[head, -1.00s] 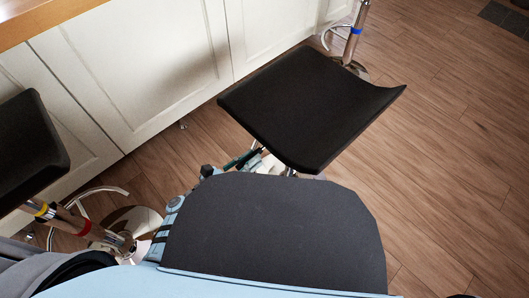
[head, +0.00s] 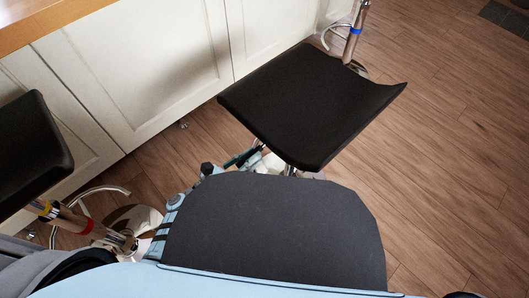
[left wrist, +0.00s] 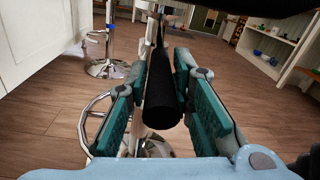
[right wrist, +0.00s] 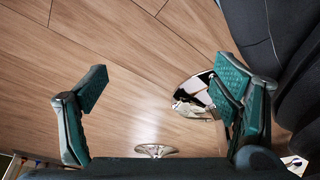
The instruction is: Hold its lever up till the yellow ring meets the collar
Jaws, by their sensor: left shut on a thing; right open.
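The middle stool has a black seat (head: 310,105) whose near edge hides most of its post in the head view. My left gripper (head: 245,158) is under the near left side of that seat. In the left wrist view, my left gripper (left wrist: 160,85) is shut on a black cylindrical lever (left wrist: 163,100), which lies between its teal fingers below the dark seat (left wrist: 245,4). No yellow ring or collar of this stool can be made out. My right gripper (right wrist: 163,82) is open and empty above the floor; it is hidden in the head view.
A left stool has a black seat (head: 32,145), a yellow ring (head: 48,211) and a red band (head: 86,227) on its post. A far stool's post carries a blue band (head: 355,31). White cabinets (head: 140,65) line the left. The wooden floor (head: 450,160) is clear at right.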

